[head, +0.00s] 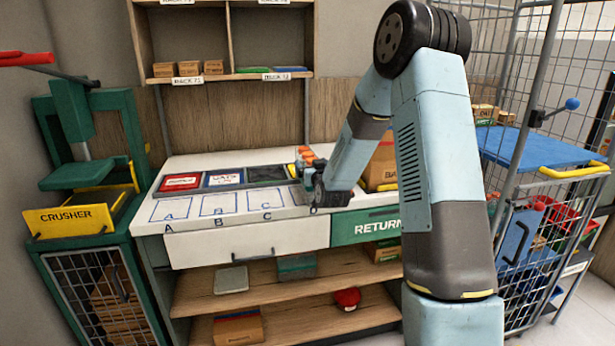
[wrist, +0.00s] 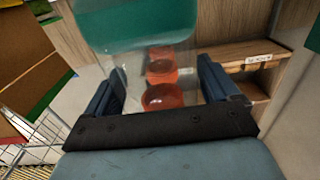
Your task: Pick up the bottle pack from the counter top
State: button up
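The bottle pack (head: 304,155) shows there as a small orange-topped thing at the gripper's tip, mostly hidden by the gripper. In the wrist view the pack (wrist: 162,68) is clear, with orange round parts inside and a green end at the top. It stands between the two spread fingers of my gripper (wrist: 162,88). I cannot tell whether both fingers press on it. Whether the pack touches the counter is hidden.
A red tray (head: 180,182), a blue tray (head: 223,179) and a dark tray (head: 266,173) line the counter's back, behind squares marked A, B and C. A cardboard box (head: 382,165) stands right of my gripper. The green crusher (head: 88,175) is at left, a wire cage (head: 525,190) at right.

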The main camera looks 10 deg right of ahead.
jog(key=c, duration=1.2)
jog(key=shift+c, duration=0.3)
jog(key=shift+r, duration=0.15)
